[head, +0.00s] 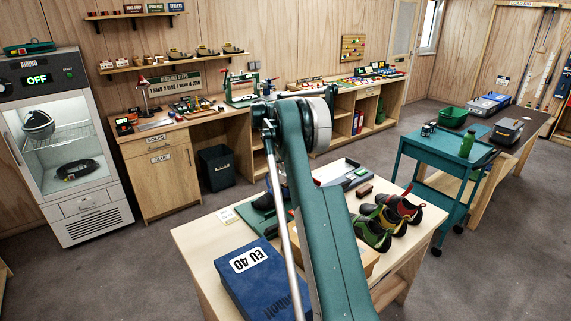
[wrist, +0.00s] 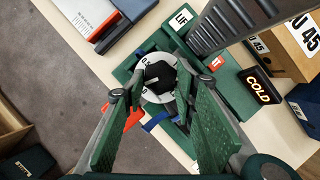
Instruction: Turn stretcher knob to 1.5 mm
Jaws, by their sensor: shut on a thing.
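The stretcher knob (wrist: 157,72) is black and sits in a white dial ring (wrist: 146,92) on a green stretcher base in the wrist view. A figure like 0.5 shows on the ring's upper left; the other marks and the set value are too small to read. My gripper (wrist: 160,82) comes from below, its two green-padded fingers on either side of the knob, shut on it. In the head view, part of the green stretcher (head: 263,202) shows on the pale bench, left of my arm. My arm hides the gripper and knob there.
A blue EU 40 box (head: 262,280) stands at the bench's near left. Several climbing shoes (head: 385,225) stand right of my arm.

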